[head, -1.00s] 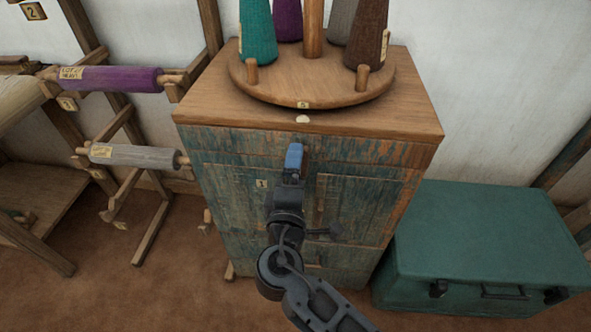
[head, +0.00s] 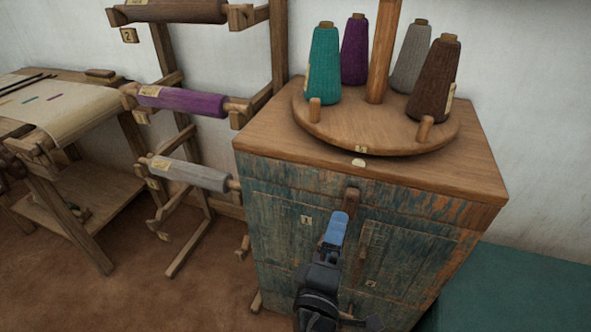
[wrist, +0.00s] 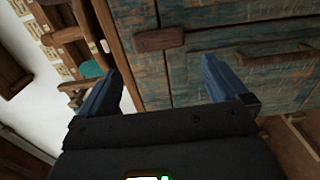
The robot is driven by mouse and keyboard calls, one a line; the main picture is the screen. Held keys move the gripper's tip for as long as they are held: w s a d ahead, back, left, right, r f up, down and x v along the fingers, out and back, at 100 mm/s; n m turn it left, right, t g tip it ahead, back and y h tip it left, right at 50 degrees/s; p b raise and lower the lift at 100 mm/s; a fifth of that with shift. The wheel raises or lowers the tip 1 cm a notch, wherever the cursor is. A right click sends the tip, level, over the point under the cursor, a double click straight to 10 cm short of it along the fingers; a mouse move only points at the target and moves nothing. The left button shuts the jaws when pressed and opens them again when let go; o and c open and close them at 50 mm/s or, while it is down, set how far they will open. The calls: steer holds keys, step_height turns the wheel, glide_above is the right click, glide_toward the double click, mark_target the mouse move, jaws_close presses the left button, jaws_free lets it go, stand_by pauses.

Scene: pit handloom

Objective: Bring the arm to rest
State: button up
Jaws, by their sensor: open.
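My gripper (head: 336,229) is in front of the worn blue-green and orange cabinet (head: 277,215) in the head view, its blue fingers pointing up toward the cabinet front. In the wrist view my gripper (wrist: 155,85) shows two blue fingers set wide apart with nothing between them. A wooden latch piece (wrist: 158,39) on the cabinet shows beyond the fingers. In the head view this wooden piece (head: 351,196) is just above the fingertips. I cannot tell whether the fingers touch the cabinet.
A round wooden stand (head: 330,131) with teal, purple, grey and brown yarn cones sits on the cabinet top. A rack with a purple roll (head: 182,100) and a grey roll (head: 190,174) stands left. A teal chest (head: 510,295) is at right. Brown floor is open at lower left.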

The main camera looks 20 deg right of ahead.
steer(key=shift+f, duration=0.1)
steer(key=s+f+m+g+y+p, duration=0.1)
steer(key=s+f+y, duration=0.2)
steer(key=s, duration=0.4)
steer(key=s+d+f+m+g+y, duration=0.1)
steer(key=s+f+y, duration=0.15)
steer(key=s, duration=0.35)
steer(key=s+f+m+y+p, duration=0.1)
steer(key=s+f+y, duration=0.1)
steer(key=s+y, duration=0.35)
steer(key=s+d+r+m+t+p, duration=0.1)
steer(key=s+d+r+m+t, duration=0.1)
steer(key=s+r+m, duration=0.6)
steer(key=s+d+r, duration=0.1)
steer(key=s+r, duration=0.6)
steer(key=r, duration=0.1)
steer(key=shift+r, duration=0.2)
